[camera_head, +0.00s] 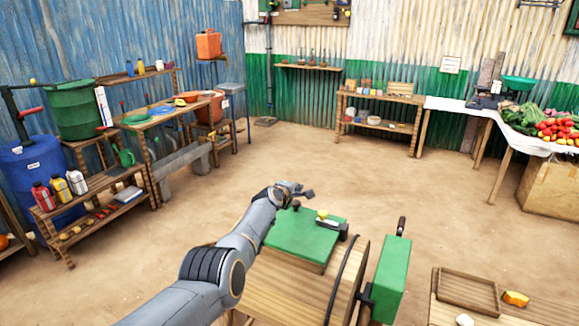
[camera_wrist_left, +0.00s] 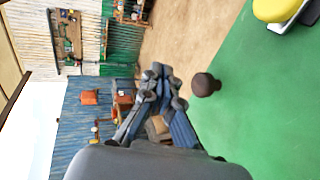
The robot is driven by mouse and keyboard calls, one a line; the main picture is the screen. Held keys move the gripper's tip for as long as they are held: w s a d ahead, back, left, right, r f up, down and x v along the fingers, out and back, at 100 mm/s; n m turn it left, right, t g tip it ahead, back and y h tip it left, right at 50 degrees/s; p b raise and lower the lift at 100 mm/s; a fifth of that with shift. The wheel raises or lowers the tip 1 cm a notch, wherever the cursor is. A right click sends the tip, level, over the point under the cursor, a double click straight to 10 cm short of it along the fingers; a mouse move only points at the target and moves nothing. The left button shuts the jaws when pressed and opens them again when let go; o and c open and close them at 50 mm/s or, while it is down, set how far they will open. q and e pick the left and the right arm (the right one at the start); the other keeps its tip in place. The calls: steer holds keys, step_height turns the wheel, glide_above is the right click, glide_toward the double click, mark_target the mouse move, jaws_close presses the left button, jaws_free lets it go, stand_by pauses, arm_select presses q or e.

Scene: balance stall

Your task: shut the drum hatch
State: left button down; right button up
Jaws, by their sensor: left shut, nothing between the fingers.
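The drum (camera_head: 282,288) is a wooden barrel lying on its side in front of me. Its green hatch (camera_head: 300,238) lies over the top; I cannot tell whether it sits fully flush. A dark round knob (camera_head: 296,206) stands near the hatch's far left edge. A latch with a yellow knob (camera_head: 322,215) is at its far right side. My left gripper (camera_head: 306,192) is shut and empty, just beyond the hatch's far edge. In the left wrist view the gripper (camera_wrist_left: 172,88) is beside the brown knob (camera_wrist_left: 206,85), apart from it, with the green hatch (camera_wrist_left: 260,110) to the right.
A green box with a crank handle (camera_head: 391,275) stands at the drum's right end. A small table with a wooden tray (camera_head: 467,290) is at the lower right. Shelves with bottles (camera_head: 90,200) line the left wall. The dirt floor (camera_head: 400,190) beyond the drum is clear.

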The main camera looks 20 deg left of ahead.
arm_select(q)
step_height(320, 180, up, 10)
steer(key=p, duration=0.3)
steer(key=shift+s+d+r, duration=0.25)
steer(key=shift+s, duration=0.05)
